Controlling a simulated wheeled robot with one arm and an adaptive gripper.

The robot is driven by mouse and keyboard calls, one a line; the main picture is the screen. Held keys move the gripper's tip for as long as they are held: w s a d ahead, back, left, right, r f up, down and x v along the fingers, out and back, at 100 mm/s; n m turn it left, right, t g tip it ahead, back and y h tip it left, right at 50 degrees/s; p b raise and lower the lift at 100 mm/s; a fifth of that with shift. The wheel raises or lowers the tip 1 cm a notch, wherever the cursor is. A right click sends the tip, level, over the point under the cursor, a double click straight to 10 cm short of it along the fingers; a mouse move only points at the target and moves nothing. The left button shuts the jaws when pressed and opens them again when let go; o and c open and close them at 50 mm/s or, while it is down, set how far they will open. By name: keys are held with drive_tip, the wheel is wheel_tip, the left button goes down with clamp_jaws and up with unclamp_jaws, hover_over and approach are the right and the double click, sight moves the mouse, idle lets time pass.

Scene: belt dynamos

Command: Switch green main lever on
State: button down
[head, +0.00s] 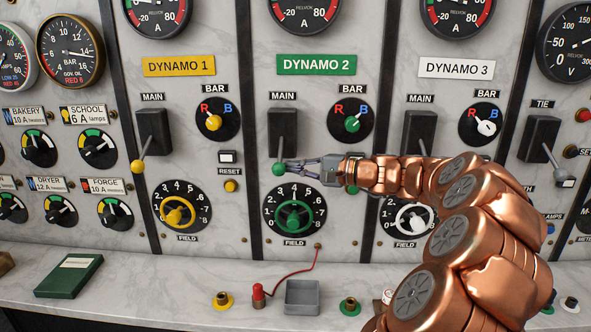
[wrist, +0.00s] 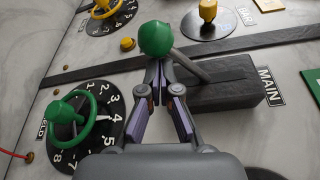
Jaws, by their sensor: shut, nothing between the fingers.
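The green main lever is on the DYNAMO 2 panel (head: 316,64). Its green ball knob (head: 279,169) hangs at the lower end, below the black switch block (head: 282,130) labelled MAIN. The knob also shows large in the wrist view (wrist: 156,38), with its grey rod (wrist: 188,64) running to the black block (wrist: 225,85). My gripper (head: 289,165) reaches in from the right at knob height. In the wrist view its fingertips (wrist: 157,68) are together, with nothing between them, right by the knob. Whether they touch the knob is not clear.
The green field handwheel (head: 293,216) is below the lever, and the green R/B bar selector (head: 352,124) is to the upper right. The yellow-knobbed lever (head: 137,166) is left. My arm covers part of the DYNAMO 3 panel. A grey tray (head: 302,296) sits on the ledge below.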

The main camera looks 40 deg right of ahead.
drive_tip(key=shift+s+a+r, duration=0.1)
drive_tip(key=shift+s+r, duration=0.05)
drive_tip(key=shift+r, duration=0.1)
wheel_tip(320, 180, up, 8)
drive_tip(key=shift+s+a+r+b, duration=0.25)
drive_tip(key=shift+s+a+b, duration=0.05)
drive_tip(key=shift+a, duration=0.1)
idle(0.6)
drive_tip(key=shift+d, duration=0.1)
